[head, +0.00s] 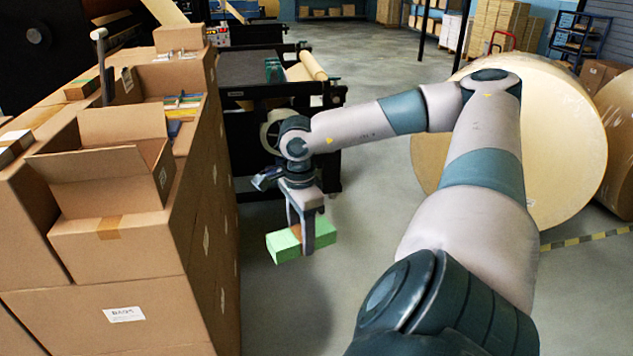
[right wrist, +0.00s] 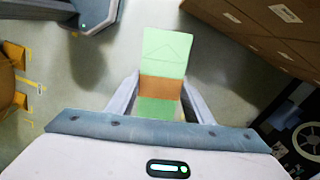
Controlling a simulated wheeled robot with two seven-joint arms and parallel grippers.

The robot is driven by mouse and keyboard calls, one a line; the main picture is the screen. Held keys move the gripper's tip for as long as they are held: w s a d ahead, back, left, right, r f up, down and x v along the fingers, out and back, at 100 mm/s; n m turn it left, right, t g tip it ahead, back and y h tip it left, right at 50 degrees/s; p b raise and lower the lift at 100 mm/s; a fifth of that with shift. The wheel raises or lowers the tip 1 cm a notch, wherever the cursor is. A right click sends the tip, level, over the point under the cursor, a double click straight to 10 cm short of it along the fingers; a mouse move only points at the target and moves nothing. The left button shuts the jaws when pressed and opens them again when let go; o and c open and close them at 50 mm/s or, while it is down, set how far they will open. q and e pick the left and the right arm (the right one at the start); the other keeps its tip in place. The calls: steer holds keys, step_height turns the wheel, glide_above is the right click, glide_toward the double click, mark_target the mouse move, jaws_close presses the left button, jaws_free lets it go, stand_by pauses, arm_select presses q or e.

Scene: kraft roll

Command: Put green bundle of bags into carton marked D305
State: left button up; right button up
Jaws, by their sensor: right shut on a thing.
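The green bundle of bags (head: 284,247) has a brown band around its middle. My right gripper (head: 305,246) is shut on it at the band and holds it in the air over the floor, right of the carton stack. The bundle also shows in the right wrist view (right wrist: 163,55), sticking out between the fingers. An open carton (head: 110,245) with raised flaps stands on the stack at left, apart from the bundle; its inside is mostly hidden. A white label (head: 124,314) on the box below it is too blurred to read surely. My left gripper is not in view.
Behind the open carton, another box (head: 185,78) holds colourful flat items. A dark machine with rollers (head: 250,68) stands beyond the bundle. A large kraft roll (head: 560,130) stands at right, behind my right arm. Grey floor is free between stack and roll.

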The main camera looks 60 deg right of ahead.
steer(key=w+a+f+n+b, duration=0.2)
steer(key=a+n, duration=0.6)
steer(key=a, duration=0.3)
steer(key=w+a+f+n+b, duration=0.2)
steer(key=w+a+f+n, duration=0.1)
steer(key=a+n, duration=0.5)
steer(key=w+a+f+n+b, duration=0.2)
steer(key=a+n, duration=0.6)
steer(key=a, duration=0.6)
steer(key=shift+w+a+f+n, duration=0.25)
steer(key=shift+w+n, duration=0.15)
steer(key=shift+w, duration=0.2)
